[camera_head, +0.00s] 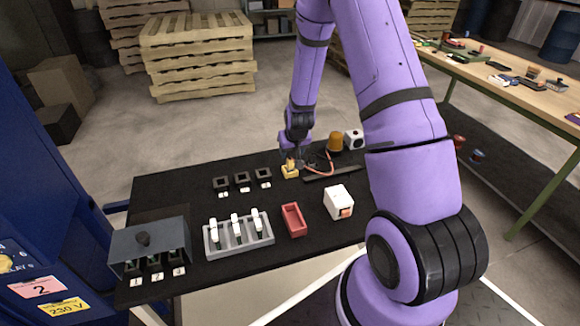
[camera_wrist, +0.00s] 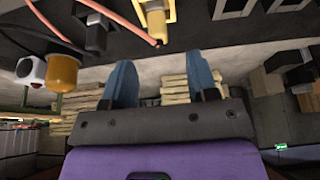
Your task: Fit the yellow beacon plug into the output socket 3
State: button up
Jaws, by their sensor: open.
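The yellow beacon plug (camera_head: 290,172) is on the black table, right of the row of black sockets. My gripper (camera_head: 292,160) is just above the plug in the head view. In the wrist view its blue fingers (camera_wrist: 160,82) are apart with nothing between them. Three black sockets stand in a row, the rightmost one (camera_head: 263,175) nearest the plug. Their small white tags are too small to read. A red cable (camera_wrist: 125,20) runs near the yellow piece.
The amber beacon (camera_head: 335,142) and a white box (camera_head: 354,139) stand behind the gripper. A grey box with slots numbered 1 to 3 (camera_head: 150,240), a grey rack (camera_head: 238,243), a red tray (camera_head: 294,219) and a white box with an orange part (camera_head: 338,202) stand in front.

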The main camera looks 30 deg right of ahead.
aim_at(290, 159)
jog(key=shift+x, duration=3.4)
jog(key=shift+d, duration=0.1)
grip_shut()
